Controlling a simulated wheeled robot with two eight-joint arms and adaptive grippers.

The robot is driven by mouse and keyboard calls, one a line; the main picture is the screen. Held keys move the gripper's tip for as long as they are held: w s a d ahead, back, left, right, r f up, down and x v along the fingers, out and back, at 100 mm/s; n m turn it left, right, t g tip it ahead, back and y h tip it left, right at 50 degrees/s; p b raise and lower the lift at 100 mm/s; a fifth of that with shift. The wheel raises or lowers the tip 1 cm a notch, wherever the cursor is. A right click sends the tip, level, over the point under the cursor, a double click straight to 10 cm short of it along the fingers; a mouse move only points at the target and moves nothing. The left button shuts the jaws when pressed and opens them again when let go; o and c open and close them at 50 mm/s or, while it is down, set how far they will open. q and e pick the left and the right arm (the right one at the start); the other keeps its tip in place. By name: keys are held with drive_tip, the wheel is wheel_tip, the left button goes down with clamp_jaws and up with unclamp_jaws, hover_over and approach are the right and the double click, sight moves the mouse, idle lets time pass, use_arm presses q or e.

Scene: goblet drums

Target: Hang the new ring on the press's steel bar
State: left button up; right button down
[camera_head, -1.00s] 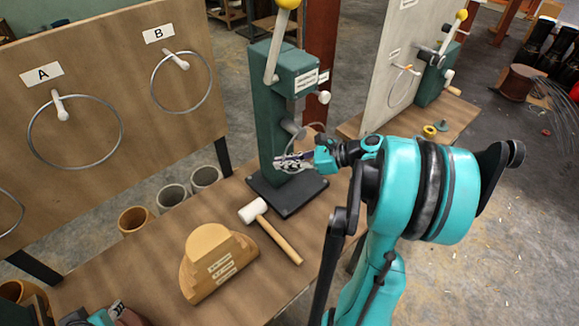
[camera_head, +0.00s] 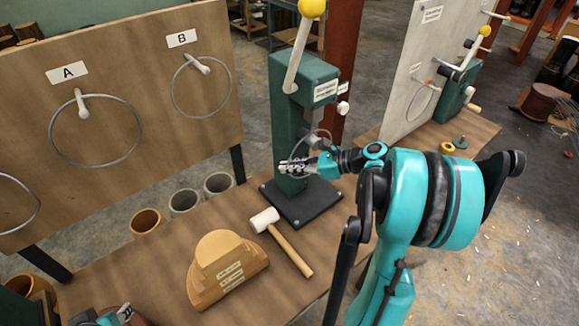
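The green press (camera_head: 291,130) stands on a black base on the wooden bench, its lever with a yellow knob raised. A thin grey ring-like arc (camera_head: 322,133) shows at the front of the press, just above my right gripper. I cannot tell whether it hangs on the steel bar or is held by the gripper. My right gripper (camera_head: 290,167) is in front of the press column, above the base. Its fingers are too small and cluttered to tell open from shut. My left gripper (camera_head: 127,311) shows partly at the bottom left edge, its fingers mostly cut off.
A board at the left holds large rings on pegs marked A (camera_head: 95,132) and B (camera_head: 201,86). A white-headed mallet (camera_head: 283,243) and a stepped wooden block (camera_head: 224,270) lie on the bench. Several open tubes (camera_head: 184,201) stand behind. A second press (camera_head: 455,92) is at the right.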

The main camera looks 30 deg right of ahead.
drive_tip(key=c, duration=1.6)
unclamp_jaws()
drive_tip(key=shift+c, duration=0.2)
